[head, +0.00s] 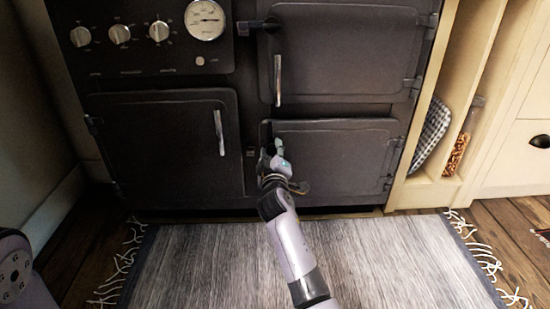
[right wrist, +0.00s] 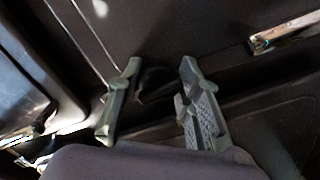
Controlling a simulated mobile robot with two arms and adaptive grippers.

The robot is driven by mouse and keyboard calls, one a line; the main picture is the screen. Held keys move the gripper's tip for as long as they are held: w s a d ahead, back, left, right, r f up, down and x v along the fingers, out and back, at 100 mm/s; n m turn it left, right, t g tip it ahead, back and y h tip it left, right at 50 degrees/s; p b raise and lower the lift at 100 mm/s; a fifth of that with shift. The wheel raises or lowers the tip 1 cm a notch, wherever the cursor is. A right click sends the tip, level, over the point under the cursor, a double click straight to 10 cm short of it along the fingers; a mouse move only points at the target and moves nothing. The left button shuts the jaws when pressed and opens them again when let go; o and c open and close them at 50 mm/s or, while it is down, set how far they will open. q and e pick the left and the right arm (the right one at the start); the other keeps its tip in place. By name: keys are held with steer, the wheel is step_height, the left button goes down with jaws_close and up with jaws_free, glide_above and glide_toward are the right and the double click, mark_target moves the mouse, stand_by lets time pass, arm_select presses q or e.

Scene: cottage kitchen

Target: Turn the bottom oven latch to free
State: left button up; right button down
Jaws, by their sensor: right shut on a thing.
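The black range has a bottom oven door (head: 340,155) at its lower right, which looks closed. My right gripper (head: 276,150) is at the upper left edge of this door and covers most of the bottom oven latch there. In the right wrist view, the dark latch (right wrist: 154,84) lies between the two fingers of my right gripper (right wrist: 160,72), which is shut on it. How far the latch is turned cannot be told. My left gripper is not in view.
The upper oven door (head: 340,60) has its own dark latch (head: 262,26) and a chrome handle (head: 277,80). A left door (head: 160,145) is beside the bottom oven. A grey fringed rug (head: 200,260) lies in front. Cubbies with a cloth (head: 432,135) stand at right.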

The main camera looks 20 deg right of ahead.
steer(key=shift+w+a+r, duration=0.1)
steer(key=shift+a+r, duration=0.1)
steer(key=shift+a, duration=0.15)
steer(key=shift+r, duration=0.1)
steer(key=c, duration=1.6)
jaws_free()
steer(key=shift+o, duration=0.9)
steer(key=shift+a, duration=0.1)
steer(key=shift+o, duration=1.3)
steer(key=shift+d+f, duration=0.2)
steer(key=shift+d+r, duration=0.1)
